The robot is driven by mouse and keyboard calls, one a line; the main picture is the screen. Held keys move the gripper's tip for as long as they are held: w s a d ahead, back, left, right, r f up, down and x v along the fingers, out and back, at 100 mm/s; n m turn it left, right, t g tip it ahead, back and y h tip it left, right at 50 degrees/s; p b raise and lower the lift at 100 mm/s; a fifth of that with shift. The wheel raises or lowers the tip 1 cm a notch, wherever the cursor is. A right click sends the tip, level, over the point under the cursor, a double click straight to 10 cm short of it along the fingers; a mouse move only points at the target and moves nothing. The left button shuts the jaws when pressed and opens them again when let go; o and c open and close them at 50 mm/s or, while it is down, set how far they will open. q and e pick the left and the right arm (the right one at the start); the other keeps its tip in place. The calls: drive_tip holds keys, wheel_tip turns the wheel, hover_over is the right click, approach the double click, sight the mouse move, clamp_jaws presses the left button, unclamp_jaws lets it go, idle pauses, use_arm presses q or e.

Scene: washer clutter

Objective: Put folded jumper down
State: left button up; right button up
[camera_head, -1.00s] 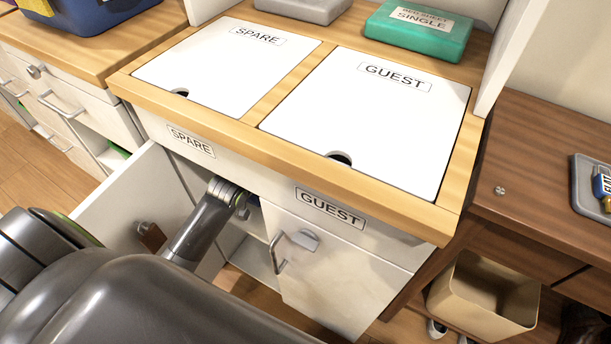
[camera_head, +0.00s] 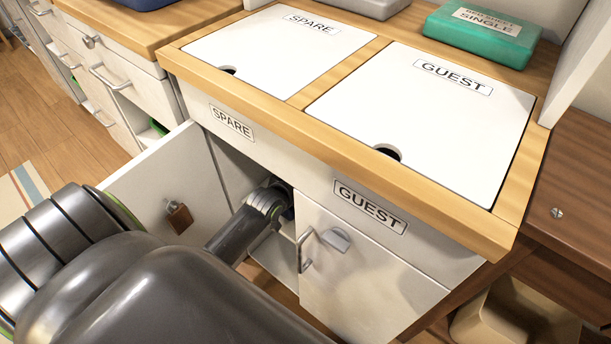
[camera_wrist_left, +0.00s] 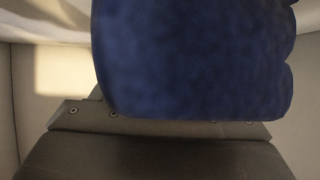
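The folded jumper (camera_wrist_left: 195,60) is a thick blue bundle with rounded layered edges on its right side, filling the middle of the left wrist view. It sits directly against the front of my left gripper (camera_wrist_left: 185,115), which looks shut on it; the fingertips are hidden by the cloth. In the head view my left arm reaches down into the open cupboard marked SPARE (camera_head: 232,122), and its gripper end (camera_head: 278,200) is mostly hidden inside. Pale walls surround the jumper in the wrist view. My right gripper is not in view.
The SPARE cupboard's door (camera_head: 170,185) stands open on the left, with a padlock (camera_head: 179,217) hanging on it. The GUEST door (camera_head: 365,275) beside the opening is shut. Two white lids (camera_head: 280,55) cover the countertop. A green box (camera_head: 480,35) stands behind.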

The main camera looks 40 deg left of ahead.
use_arm(q)
drive_tip(key=o, duration=0.4)
drive_tip(key=shift+r, duration=0.1)
drive_tip(key=shift+s+r, duration=0.15)
drive_tip(key=p+v, duration=0.4)
drive_tip(key=v, duration=0.8)
drive_tip(key=s+d+f+g, duration=0.2)
drive_tip(key=s+g, duration=0.1)
drive_tip(key=s, duration=0.4)
drive_tip(key=s+d+f+n+g, duration=0.1)
drive_tip(key=s+d+f+g, duration=0.1)
drive_tip(key=s, duration=0.4)
drive_tip(key=s+d+f+g+h, duration=0.1)
drive_tip(key=s+d+f+g, duration=0.2)
drive_tip(key=s, duration=0.4)
drive_tip(key=shift+s+f+g, duration=0.3)
drive_tip(key=shift+f+g, duration=0.35)
drive_tip(key=shift+g, duration=0.05)
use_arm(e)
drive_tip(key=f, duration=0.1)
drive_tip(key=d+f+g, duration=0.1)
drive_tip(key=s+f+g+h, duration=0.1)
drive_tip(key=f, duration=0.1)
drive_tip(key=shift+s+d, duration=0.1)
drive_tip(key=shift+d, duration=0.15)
use_arm(q)
drive_tip(key=shift+f+p, duration=0.1)
drive_tip(key=shift+p, duration=0.2)
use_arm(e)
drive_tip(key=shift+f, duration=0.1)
